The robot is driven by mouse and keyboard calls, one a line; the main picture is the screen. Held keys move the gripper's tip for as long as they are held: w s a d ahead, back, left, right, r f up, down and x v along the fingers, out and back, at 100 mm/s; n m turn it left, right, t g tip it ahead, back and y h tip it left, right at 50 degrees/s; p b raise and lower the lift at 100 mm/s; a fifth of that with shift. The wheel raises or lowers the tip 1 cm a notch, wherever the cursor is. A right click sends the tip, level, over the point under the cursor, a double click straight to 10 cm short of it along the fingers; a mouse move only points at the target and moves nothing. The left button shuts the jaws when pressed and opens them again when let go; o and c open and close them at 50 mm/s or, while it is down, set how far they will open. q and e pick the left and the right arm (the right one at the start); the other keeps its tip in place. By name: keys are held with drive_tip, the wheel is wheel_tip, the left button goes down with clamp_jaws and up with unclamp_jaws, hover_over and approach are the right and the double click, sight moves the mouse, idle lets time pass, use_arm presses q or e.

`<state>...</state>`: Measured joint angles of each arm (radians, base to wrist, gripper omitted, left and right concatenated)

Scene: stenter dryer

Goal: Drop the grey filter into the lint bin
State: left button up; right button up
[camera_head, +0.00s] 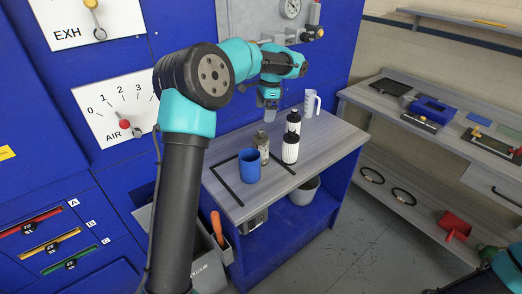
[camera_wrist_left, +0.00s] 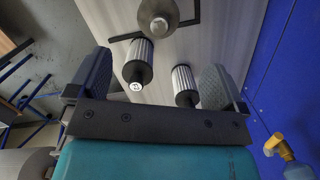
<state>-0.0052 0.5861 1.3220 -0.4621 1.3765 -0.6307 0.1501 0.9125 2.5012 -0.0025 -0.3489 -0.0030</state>
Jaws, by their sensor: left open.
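Two pale grey pleated cylinders with black ends stand on the side table: the nearer cylinder (camera_head: 290,149) and the farther cylinder (camera_head: 293,123). I cannot tell which is the grey filter. In the left wrist view one cylinder (camera_wrist_left: 137,64) shows between the fingers, and the other cylinder (camera_wrist_left: 184,86) is close to the right finger. My left gripper (camera_wrist_left: 153,82) is open and empty; in the head view it (camera_head: 268,102) hangs above the table, behind the cylinders. A grey bin (camera_head: 208,268), possibly the lint bin, stands left of the table, partly hidden by my arm. My right gripper is out of view.
An orange handle (camera_head: 217,228) rises near the bin. A loaded workbench (camera_head: 375,103) stands right.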

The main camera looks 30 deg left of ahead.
sight(261, 130)
use_arm(q)
drive_tip(key=f, duration=0.6)
drive_tip(key=shift+s+a+f, duration=0.2)
drive_tip(key=shift+s+a, duration=0.1)
drive_tip(key=shift+s, duration=0.05)
drive_tip(key=shift+f, duration=0.1)
drive_tip(key=shift+s+a+f, duration=0.15)
drive_tip(key=shift+s+f, duration=0.05)
drive_tip(key=shift+f, duration=1.05)
drive_tip(key=shift+s+a+f, duration=0.1)
drive_tip(key=shift+s+f, duration=0.05)
drive_tip(key=shift+f, duration=1.1)
drive_tip(key=c, duration=1.3)
drive_tip(key=shift+o, duration=0.2)
drive_tip(key=shift+r, duration=0.15)
wheel_tip(261, 130, up, 10)
drive_tip(key=shift+f, duration=0.1)
